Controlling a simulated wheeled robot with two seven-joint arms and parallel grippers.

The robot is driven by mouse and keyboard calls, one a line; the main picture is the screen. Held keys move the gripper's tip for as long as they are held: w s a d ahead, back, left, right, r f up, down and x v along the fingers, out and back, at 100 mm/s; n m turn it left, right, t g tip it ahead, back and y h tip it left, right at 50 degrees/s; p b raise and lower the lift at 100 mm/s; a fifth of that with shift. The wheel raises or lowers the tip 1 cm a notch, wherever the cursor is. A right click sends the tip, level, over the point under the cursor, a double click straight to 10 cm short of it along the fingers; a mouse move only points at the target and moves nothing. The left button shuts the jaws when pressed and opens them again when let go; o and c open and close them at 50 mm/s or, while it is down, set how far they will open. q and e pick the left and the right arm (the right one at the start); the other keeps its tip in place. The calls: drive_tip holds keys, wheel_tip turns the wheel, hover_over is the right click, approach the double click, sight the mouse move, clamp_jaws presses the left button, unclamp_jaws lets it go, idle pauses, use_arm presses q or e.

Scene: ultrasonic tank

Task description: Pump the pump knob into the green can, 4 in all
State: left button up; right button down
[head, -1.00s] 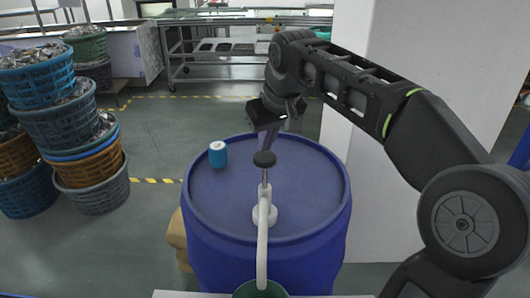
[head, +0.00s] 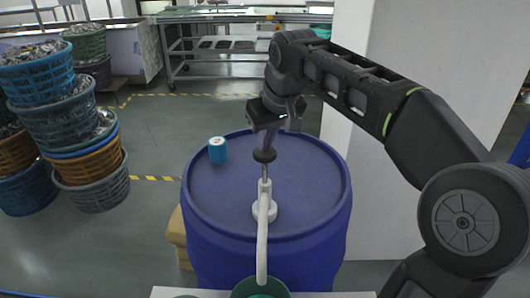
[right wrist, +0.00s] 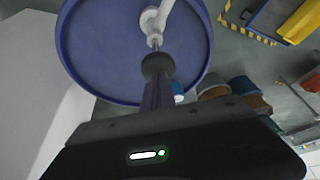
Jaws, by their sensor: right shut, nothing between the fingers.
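The black pump knob (head: 264,156) tops a thin metal rod on the white pump (head: 264,210), which stands on the blue drum (head: 215,200). The pump's white spout runs down toward the green can (head: 246,288) at the bottom edge. Only part of the can shows. My right gripper (head: 267,148) is shut and empty, pointing down with its fingertips at the knob's top. In the right wrist view the knob (right wrist: 157,65) sits right at the end of the shut fingers. My left gripper is out of view.
Stacked baskets (head: 58,125) of metal parts stand at the left. A white pillar (head: 385,190) is at the right. A pale surface edge (head: 175,293) runs along the bottom.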

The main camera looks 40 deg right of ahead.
sight(267, 154)
drive_tip(key=shift+s+f+b, duration=0.1)
drive_tip(key=shift+f+b, duration=1.75)
drive_tip(key=shift+f, duration=0.7)
drive_tip(key=shift+r, duration=0.15)
wheel_tip(267, 154, up, 6)
drive_tip(key=p, duration=0.5)
drive_tip(key=shift+r, duration=0.1)
